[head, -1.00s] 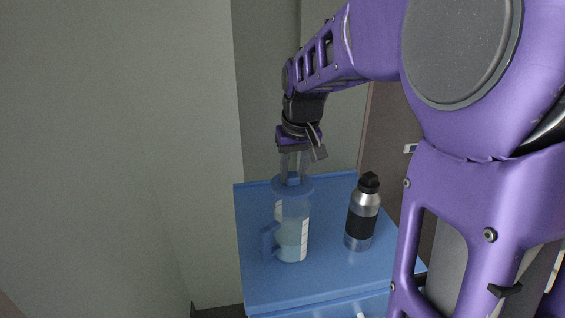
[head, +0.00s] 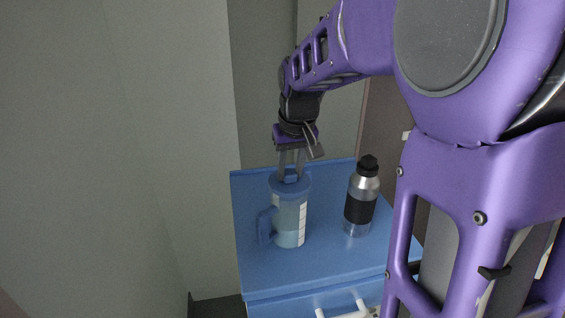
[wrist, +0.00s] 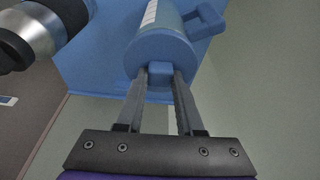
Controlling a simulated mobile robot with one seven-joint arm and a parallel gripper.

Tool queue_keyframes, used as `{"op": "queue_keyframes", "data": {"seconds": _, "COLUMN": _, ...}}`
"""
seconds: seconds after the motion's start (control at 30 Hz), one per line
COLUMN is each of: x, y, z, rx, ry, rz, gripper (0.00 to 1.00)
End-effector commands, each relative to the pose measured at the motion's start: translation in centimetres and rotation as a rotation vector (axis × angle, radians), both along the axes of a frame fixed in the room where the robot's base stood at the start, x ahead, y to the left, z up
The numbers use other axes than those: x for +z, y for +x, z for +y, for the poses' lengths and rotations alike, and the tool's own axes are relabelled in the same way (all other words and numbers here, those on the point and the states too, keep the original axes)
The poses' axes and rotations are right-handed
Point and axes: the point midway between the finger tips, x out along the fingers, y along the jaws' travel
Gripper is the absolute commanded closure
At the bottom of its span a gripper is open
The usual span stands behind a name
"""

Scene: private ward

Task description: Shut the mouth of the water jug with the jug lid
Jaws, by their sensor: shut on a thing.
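The water jug (head: 288,225) stands upright on a blue bedside top. It is clear with a blue handle on its left and a white scale strip. The round blue jug lid (head: 290,186) sits level over the jug's mouth and appears to touch the rim. My gripper (head: 291,172) is above it, pointing down, shut on the lid's small knob. In the wrist view my gripper (wrist: 160,72) has a finger on each side of the knob, and the lid (wrist: 158,48) covers the mouth from sight. The jug's handle (wrist: 208,20) shows beyond it.
A steel bottle with a black band and black cap (head: 361,200) stands just right of the jug. The blue cabinet top (head: 300,275) is clear in front. A wall is behind and to the left.

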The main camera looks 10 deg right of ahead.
Motion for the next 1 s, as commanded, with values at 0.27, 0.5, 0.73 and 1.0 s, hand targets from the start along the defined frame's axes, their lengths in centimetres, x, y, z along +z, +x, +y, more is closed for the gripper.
{"op": "queue_keyframes", "data": {"seconds": 0.27, "x": -0.6, "y": 0.0, "z": 0.0, "rx": 0.000, "ry": 0.000, "rz": 0.000, "gripper": 1.00}}
{"op": "queue_keyframes", "data": {"seconds": 0.5, "x": -1.2, "y": 0.0, "z": 0.0, "rx": 0.000, "ry": 0.000, "rz": -0.001, "gripper": 1.00}}
{"op": "queue_keyframes", "data": {"seconds": 0.73, "x": -1.3, "y": 0.0, "z": 0.0, "rx": 0.000, "ry": 0.000, "rz": -0.001, "gripper": 1.00}}
{"op": "queue_keyframes", "data": {"seconds": 1.0, "x": -2.1, "y": 0.0, "z": 0.0, "rx": 0.000, "ry": 0.000, "rz": -0.001, "gripper": 1.00}}
